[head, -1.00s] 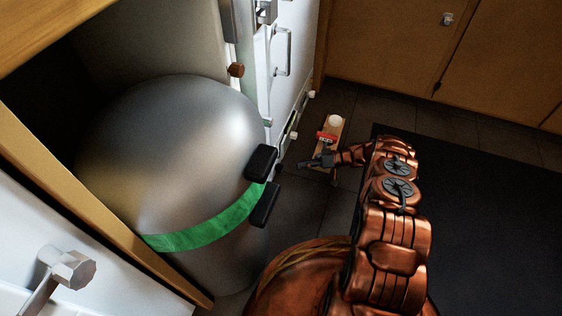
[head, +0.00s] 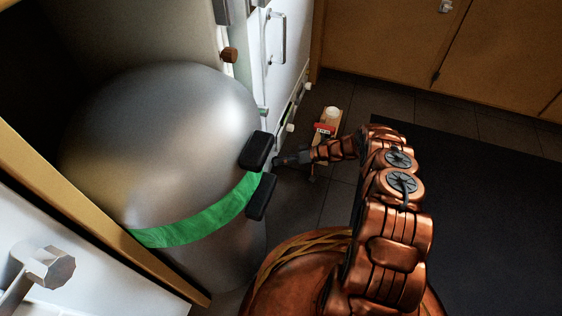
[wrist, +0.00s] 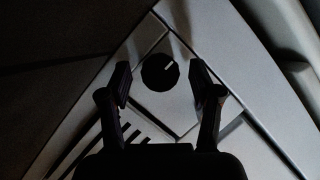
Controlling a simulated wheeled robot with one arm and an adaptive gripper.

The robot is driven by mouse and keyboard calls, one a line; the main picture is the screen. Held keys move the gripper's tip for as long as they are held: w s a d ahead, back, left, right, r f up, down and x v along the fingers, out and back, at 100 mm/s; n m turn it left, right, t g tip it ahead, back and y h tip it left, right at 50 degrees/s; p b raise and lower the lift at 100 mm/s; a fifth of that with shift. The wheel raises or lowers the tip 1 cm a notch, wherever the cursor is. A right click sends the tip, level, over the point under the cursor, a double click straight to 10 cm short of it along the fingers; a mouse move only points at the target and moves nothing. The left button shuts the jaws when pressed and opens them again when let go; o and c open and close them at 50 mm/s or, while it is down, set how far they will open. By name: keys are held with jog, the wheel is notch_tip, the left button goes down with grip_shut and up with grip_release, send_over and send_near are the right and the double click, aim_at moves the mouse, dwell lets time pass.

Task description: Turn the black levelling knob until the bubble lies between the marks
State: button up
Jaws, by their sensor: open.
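The black knob (wrist: 160,72), with a white pointer line slanting up to the right, sits on a pale panel in the wrist view. My gripper (wrist: 160,82) is open, with one finger on each side of the knob. A gap shows on both sides, and I cannot tell how deep the fingers reach. In the head view my gripper (head: 280,160) is low beside the big metal cylinder, and the knob cannot be made out there. No bubble or marks can be made out in either view.
The large metal cylinder (head: 165,130) with a green band and black blocks stands left of my gripper. A wooden board (head: 336,117) with a red piece and a white round piece lies on the floor beyond my wrist. A dark mat (head: 480,210) covers the right.

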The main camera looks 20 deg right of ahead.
jog(key=shift+c, duration=0.3)
jog(key=c, duration=1.1)
jog(key=shift+o, duration=0.2)
jog(key=shift+r+p, duration=0.15)
jog(key=shift+p, duration=0.2)
